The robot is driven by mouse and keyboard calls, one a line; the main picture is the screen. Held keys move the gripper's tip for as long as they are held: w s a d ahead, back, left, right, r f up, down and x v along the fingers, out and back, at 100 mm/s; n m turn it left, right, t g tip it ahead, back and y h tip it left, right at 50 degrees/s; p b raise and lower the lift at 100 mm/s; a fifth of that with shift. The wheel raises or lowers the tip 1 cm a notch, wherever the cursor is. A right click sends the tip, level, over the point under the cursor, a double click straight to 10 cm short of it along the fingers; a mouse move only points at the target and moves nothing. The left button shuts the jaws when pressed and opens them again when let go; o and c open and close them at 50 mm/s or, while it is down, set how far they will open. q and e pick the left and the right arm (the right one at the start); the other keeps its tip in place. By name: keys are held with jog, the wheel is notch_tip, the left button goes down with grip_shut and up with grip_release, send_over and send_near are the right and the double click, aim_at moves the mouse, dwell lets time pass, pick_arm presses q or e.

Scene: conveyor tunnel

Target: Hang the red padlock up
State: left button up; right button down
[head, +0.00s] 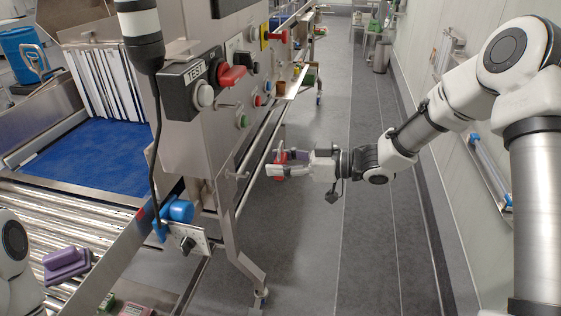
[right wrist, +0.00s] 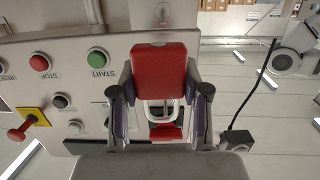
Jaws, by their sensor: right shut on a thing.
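My right gripper (head: 278,163) is shut on the red padlock (head: 281,158), in front of the steel control panel and apart from it. In the right wrist view the padlock's red body (right wrist: 160,72) stands between the two fingers of my right gripper (right wrist: 160,98). A pale loop shows just below the body, with a smaller red part under it; I cannot tell whether that part belongs to the padlock. A small peg (head: 237,176) sticks out from the panel's lower edge, left of the gripper. My left gripper is out of view.
The control panel (head: 187,140) carries several buttons and a red handle (head: 231,75). A purple block (head: 66,264) lies by the conveyor rollers at lower left. A blue belt (head: 92,158) runs behind. Grey floor (head: 320,250) is open below and right of the gripper.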

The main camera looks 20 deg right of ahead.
pick_arm(q)
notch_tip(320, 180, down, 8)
jog(key=b, duration=0.5)
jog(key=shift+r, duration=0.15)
pick_arm(e)
jog(key=w+a+f, duration=0.2)
jog(key=a+f, duration=0.1)
jog(key=f, duration=0.4)
jog(key=shift+a+f, duration=0.35)
jog(key=shift+a, duration=0.05)
pick_arm(q)
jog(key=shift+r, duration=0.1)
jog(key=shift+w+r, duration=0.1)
jog(key=shift+p, duration=0.3)
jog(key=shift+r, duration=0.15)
